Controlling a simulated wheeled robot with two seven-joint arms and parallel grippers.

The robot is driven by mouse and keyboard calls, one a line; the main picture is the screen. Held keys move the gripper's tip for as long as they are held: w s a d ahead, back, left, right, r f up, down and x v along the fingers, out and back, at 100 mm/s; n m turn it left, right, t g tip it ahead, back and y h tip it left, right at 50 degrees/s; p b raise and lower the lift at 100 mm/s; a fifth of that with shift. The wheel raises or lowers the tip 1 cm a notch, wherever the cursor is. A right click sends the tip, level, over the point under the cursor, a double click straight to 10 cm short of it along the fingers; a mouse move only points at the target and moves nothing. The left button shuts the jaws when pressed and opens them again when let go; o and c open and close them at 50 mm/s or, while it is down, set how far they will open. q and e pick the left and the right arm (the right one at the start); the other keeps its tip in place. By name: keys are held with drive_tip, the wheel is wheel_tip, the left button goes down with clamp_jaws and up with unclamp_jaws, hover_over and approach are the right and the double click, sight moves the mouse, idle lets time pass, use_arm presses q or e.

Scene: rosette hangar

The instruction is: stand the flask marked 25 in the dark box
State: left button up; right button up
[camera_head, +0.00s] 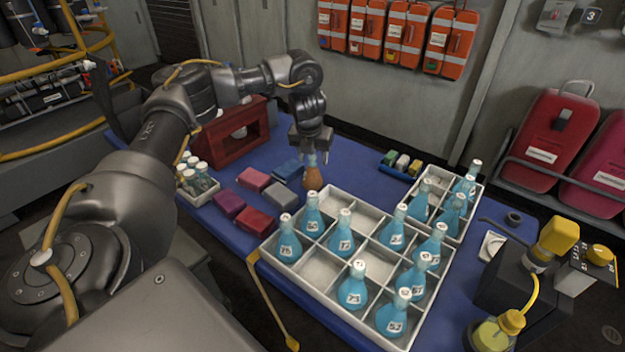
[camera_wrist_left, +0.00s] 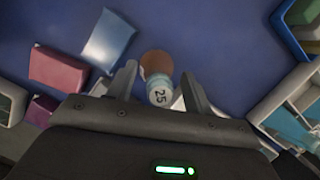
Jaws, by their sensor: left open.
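The flask marked 25 (camera_head: 313,179) has a brown body and a pale cap with its number on top. It stands on the blue table top behind the large white crate. In the left wrist view the flask (camera_wrist_left: 158,68) is between the fingers, cap toward me. My left gripper (camera_head: 311,152) is open, pointing down with its fingers on either side of the flask's upper part; the wrist view shows the gripper (camera_wrist_left: 158,76) too. A dark red box (camera_head: 232,127) with an open front stands at the back left; I cannot tell whether it is the dark box. My right gripper is out of view.
A large white crate (camera_head: 318,262) holds several blue flasks, with some compartments empty. A smaller white crate (camera_head: 433,178) holds more. Red, purple, grey and blue blocks (camera_head: 255,220) lie left of the flask. A black device (camera_head: 520,295) is at right.

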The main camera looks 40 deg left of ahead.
use_arm(q)
drive_tip(key=shift+f, duration=0.15)
clamp_jaws()
idle(0.5)
